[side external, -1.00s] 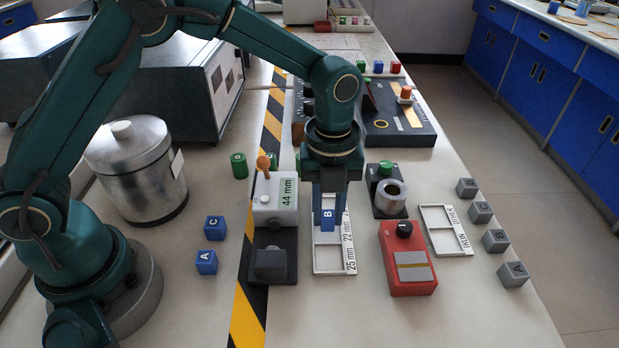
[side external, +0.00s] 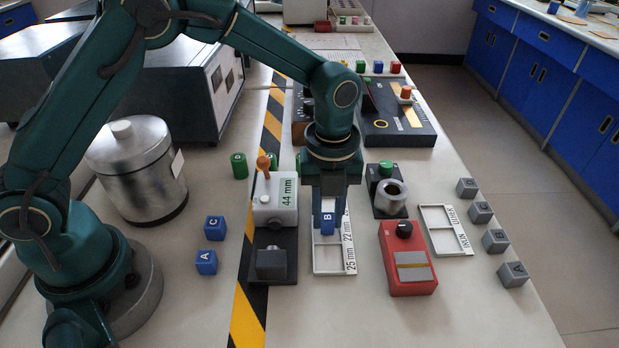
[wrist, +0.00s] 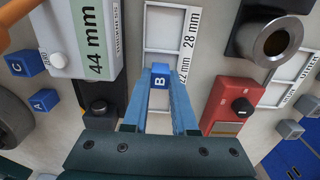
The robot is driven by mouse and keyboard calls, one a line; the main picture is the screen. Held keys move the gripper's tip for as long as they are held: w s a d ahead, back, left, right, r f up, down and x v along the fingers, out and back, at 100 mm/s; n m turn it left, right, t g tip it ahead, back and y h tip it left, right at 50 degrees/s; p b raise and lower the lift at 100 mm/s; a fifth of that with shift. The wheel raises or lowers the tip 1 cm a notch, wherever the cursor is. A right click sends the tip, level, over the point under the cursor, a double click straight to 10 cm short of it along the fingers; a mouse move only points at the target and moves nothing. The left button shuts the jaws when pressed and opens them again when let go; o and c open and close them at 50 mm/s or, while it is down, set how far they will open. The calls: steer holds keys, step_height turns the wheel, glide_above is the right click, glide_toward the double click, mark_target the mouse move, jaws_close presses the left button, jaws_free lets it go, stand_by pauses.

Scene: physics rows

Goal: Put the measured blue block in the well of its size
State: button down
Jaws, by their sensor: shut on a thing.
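My gripper (side external: 328,228) is shut on the blue block marked B (side external: 327,217). The block also shows between the fingertips in the wrist view (wrist: 159,82). It is over the white well tray (side external: 317,271), whose labels read 25 mm, 22 mm and, in the wrist view, 28 mm. The block appears near the middle well, marked 22 mm; I cannot tell whether it is above it or partly in it. The fingers and block hide part of the tray. The grey gauge (side external: 276,208) left of the tray displays 44 mm.
Blue blocks A (side external: 206,262) and C (side external: 214,228) stand left of the striped tape. A red device (side external: 407,258) stands close right of the tray, with a metal cylinder (side external: 390,196) behind it. Another white tray (side external: 445,252) and several grey blocks (side external: 495,240) are farther right.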

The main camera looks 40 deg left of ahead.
steer(key=shift+f, duration=0.25)
steer(key=shift+c, duration=1.5)
jaws_free()
steer(key=shift+r, duration=4)
